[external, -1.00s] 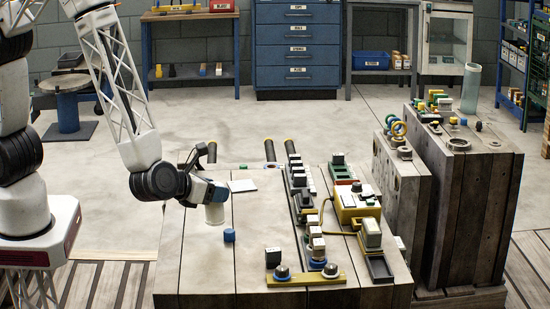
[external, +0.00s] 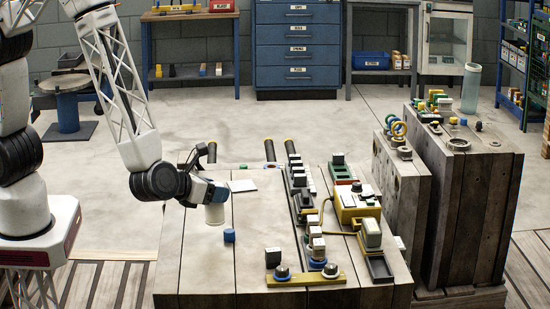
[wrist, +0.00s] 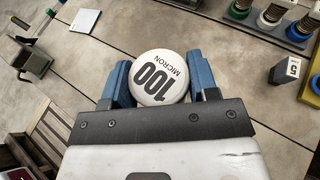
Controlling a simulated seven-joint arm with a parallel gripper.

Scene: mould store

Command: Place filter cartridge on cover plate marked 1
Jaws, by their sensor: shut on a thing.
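The filter cartridge is a white cylinder (external: 214,214) whose round end reads "100 MICRON" in the wrist view (wrist: 160,77). My gripper (external: 212,201) is shut on it, with one blue finger on each side in the wrist view. The cartridge hangs below my gripper at the left part of the big block's top; I cannot tell whether it touches the surface. A thin white plate (external: 242,186) lies flat behind and to the right of it, and at the upper left in the wrist view (wrist: 84,21). No number is legible on this plate.
A yellow strip with knobs (external: 305,279) and a yellow box (external: 356,203) occupy the right side of the block's top (external: 190,265). Bare surface lies between the cartridge and the plate.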

